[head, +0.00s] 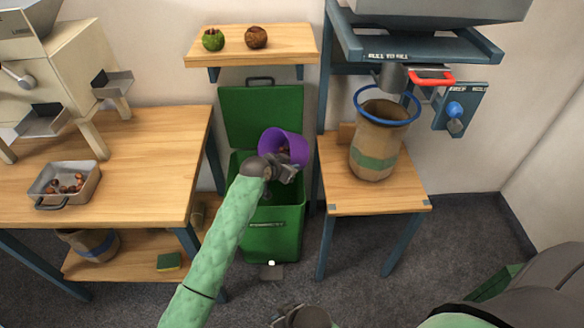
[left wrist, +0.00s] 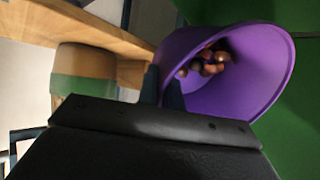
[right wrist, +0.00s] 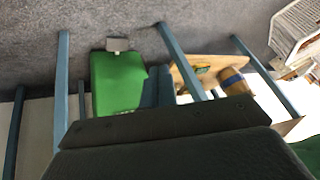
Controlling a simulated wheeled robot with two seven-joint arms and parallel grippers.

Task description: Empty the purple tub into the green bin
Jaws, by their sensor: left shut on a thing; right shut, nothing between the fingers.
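The purple tub (head: 289,146) is held above the open green bin (head: 274,222) in the head view, tilted on its side. My left gripper (head: 277,171) is shut on the tub. In the left wrist view the tub (left wrist: 262,85) shows its open mouth, with several brown chestnuts (left wrist: 208,61) inside against the wall. The bin's raised lid (head: 262,115) stands behind the tub. The bin's inside is partly hidden by my left arm. My right gripper (head: 303,318) is at the bottom edge of the head view, shut and empty, its fingertips mostly hidden.
A wooden table (head: 150,150) at left holds a metal tray (head: 88,190) of chestnuts. A sack with a blue ring (head: 375,148) stands on a small table (head: 385,195) at right. A shelf (head: 285,50) with a green and a brown ball hangs above the bin.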

